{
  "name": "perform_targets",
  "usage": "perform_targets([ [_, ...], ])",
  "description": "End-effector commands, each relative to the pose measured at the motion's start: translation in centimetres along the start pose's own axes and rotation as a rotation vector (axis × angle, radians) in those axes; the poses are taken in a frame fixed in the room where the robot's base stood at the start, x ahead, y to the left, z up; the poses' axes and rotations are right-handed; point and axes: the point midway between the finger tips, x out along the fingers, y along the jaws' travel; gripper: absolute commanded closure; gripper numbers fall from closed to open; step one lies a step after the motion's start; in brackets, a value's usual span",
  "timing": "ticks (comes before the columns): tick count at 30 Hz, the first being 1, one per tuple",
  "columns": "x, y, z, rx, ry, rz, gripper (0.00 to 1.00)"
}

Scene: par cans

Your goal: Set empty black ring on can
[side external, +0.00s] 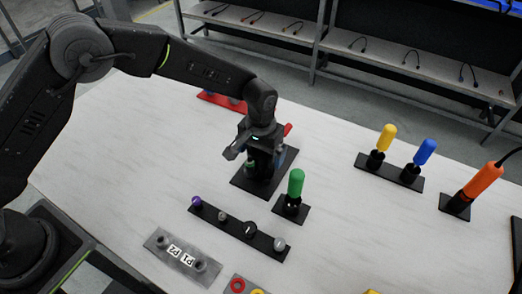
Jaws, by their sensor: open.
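My gripper (263,166) is low over a black square plate (240,181) near the middle of the table. It is open, and its body hides most of what stands on that plate, so I cannot make out a can there. A small round black piece (250,229), perhaps the black ring, sits on a long black strip (235,223) in front of the gripper. On the same strip are a purple-topped piece (197,202) and two grey pieces (223,216) (280,244). The black piece is apart from the gripper.
A green-handled tool (296,184) stands upright right of the gripper. Yellow (387,137), blue (426,151) and orange (483,179) tools stand farther right. A red strip (219,101) lies behind.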

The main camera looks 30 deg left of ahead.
Motion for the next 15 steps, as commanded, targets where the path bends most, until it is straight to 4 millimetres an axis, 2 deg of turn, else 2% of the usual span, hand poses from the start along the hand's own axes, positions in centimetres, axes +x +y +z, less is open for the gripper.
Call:
perform_targets([
  [5,-0.1,0.0,0.0,0.000,0.000,0.000,0.00],
  [8,-0.8,0.0,0.0,0.000,0.000,0.000,0.00],
  [11,-2.4,0.0,-0.1,0.000,0.004,0.001,0.00],
  [15,-5.5,0.1,-0.1,0.000,0.006,0.002,0.00],
])
